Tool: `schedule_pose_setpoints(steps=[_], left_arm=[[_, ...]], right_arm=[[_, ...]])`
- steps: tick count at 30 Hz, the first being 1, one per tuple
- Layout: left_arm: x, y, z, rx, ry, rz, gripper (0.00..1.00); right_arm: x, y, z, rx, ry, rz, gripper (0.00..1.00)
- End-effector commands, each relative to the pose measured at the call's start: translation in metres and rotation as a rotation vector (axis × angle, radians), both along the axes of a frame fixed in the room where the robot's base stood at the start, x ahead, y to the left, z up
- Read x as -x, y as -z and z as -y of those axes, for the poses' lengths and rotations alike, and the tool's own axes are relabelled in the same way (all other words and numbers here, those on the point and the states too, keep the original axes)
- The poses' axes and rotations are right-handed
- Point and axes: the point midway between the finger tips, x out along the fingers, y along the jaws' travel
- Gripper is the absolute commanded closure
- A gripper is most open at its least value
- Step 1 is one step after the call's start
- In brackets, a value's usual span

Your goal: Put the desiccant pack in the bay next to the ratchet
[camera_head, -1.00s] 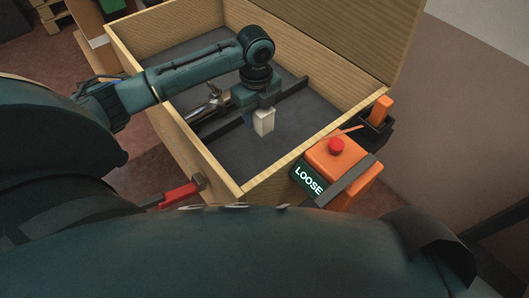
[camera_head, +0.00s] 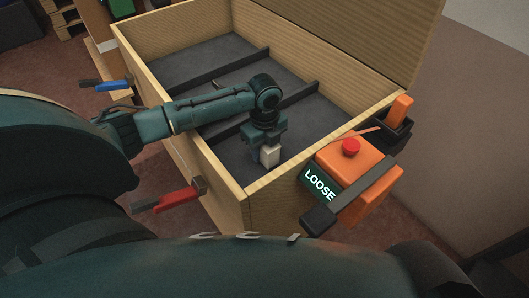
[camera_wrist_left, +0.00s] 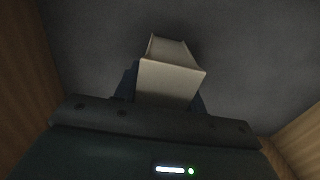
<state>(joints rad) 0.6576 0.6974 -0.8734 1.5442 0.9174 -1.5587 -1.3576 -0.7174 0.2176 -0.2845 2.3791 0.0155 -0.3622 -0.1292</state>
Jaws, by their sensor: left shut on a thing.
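My left gripper (camera_head: 268,146) is shut on the pale, box-shaped desiccant pack (camera_head: 270,157) inside the nearest bay (camera_head: 225,150) of the wooden crate. In the left wrist view, the pack (camera_wrist_left: 172,82) juts out from between the fingers over the dark grey floor. I cannot tell whether it touches the floor. The ratchet (camera_head: 217,85) lies in the middle bay, almost wholly hidden behind my left arm; only a small tip shows. My right gripper is out of view.
Two dark dividers (camera_head: 222,67) split the crate (camera_head: 247,203). An orange device (camera_head: 345,170) with a red button and a LOOSE display sits at its near right corner. Red-handled (camera_head: 172,199) and blue-handled (camera_head: 105,84) clamps stick out on the left. The far bay looks empty.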

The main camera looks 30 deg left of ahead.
Motion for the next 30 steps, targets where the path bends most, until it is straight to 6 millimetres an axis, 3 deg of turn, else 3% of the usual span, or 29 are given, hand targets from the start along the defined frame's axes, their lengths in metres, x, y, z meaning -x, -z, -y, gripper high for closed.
schedule_pose_setpoints(steps=[2,12,13,15,21,30], left_arm=[[-0.0003,0.0084,0.0001,0.000,0.000,0.001,0.87],[-0.0003,0.0097,0.0002,0.000,0.000,0.001,0.87],[0.0000,0.0106,0.0002,0.000,0.000,0.000,0.58],[-0.0001,0.0104,0.0002,0.000,0.000,0.001,0.53],[-0.0001,0.0103,0.0002,0.000,0.000,0.001,0.37],[-0.0005,0.0056,0.0001,0.000,0.000,0.003,0.37]], right_arm=[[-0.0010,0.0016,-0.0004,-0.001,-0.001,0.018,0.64],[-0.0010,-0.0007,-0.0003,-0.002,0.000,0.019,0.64],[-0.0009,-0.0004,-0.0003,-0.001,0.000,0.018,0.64],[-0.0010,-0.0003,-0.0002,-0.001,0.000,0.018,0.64],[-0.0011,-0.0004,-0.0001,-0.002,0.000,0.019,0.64],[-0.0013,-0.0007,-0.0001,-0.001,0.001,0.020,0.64]])
